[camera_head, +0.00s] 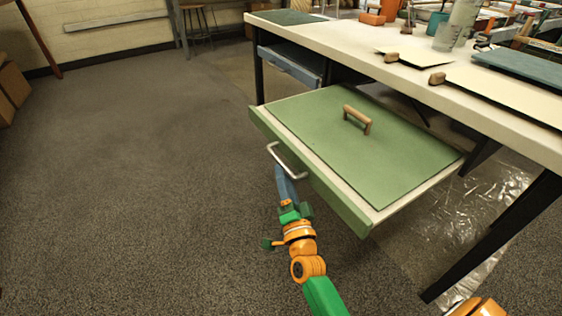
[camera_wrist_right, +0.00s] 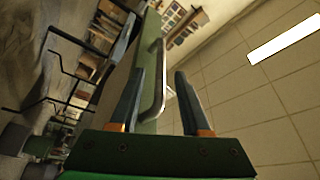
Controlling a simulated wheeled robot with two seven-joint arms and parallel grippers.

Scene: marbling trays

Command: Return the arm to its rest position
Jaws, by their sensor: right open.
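My right gripper (camera_head: 284,178) is just in front of the pulled-out green drawer (camera_head: 353,218), its fingertips by the metal handle (camera_head: 289,164). In the right wrist view my right gripper (camera_wrist_right: 159,80) is open, with one dark finger on each side. The handle (camera_wrist_right: 161,75) shows between the fingers in that picture; I cannot tell how deep it lies between them. Neither finger visibly presses on it. My left gripper is not in view.
The white table (camera_head: 330,37) holds blank sheets, wooden blocks, a blue tray (camera_head: 520,66) and cups. A blue drawer (camera_head: 290,66) is under it at the far end. A dark table leg (camera_head: 495,235) stands at the right. Carpet to the left is clear.

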